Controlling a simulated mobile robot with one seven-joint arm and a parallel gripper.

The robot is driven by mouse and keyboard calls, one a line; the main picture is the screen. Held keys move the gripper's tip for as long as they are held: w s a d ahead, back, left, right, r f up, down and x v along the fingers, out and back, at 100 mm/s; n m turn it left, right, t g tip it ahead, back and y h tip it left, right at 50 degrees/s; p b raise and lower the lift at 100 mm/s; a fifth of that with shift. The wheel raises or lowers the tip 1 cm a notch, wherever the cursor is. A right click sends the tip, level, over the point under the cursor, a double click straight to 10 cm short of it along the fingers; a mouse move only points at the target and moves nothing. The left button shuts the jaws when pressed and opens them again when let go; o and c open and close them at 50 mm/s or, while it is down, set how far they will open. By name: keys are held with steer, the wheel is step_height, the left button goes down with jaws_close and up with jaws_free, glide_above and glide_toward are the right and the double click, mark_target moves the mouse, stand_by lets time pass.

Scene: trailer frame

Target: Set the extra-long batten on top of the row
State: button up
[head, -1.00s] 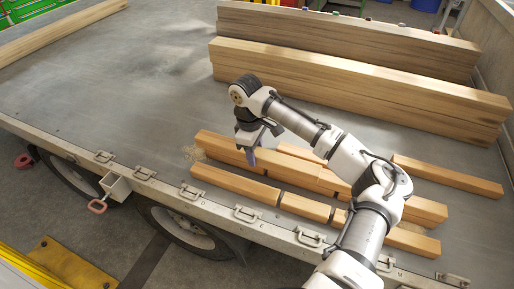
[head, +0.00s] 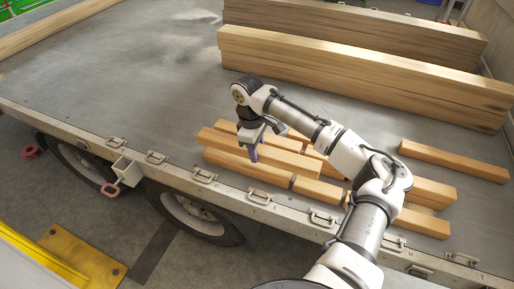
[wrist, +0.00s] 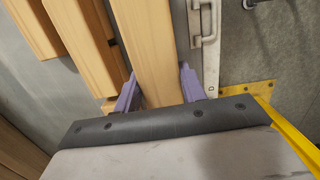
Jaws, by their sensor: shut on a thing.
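My gripper (head: 252,153) is shut on a long pale-wood batten (head: 290,163), gripping it across its width. In the wrist view the held batten (wrist: 158,50) runs between the two purple fingers. It overlaps the front row of end-to-end battens (head: 317,190) in the head view, at its left part. Whether it touches that row or hangs just above it I cannot tell. A second row (head: 435,192) lies behind, partly hidden by my arm. I cannot tell by length whether the held batten is the extra-long one.
A loose batten (head: 455,162) lies at the right on the grey trailer bed (head: 130,90). Tall timber stacks (head: 360,75) stand at the back. The metal side rail (head: 205,178) with handles runs close in front of the rows. The left of the bed is clear.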

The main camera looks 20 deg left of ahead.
mark_target(257, 166)
steer(key=shift+f+b, duration=1.6)
steer(key=shift+f, duration=0.75)
steer(key=o, duration=1.3)
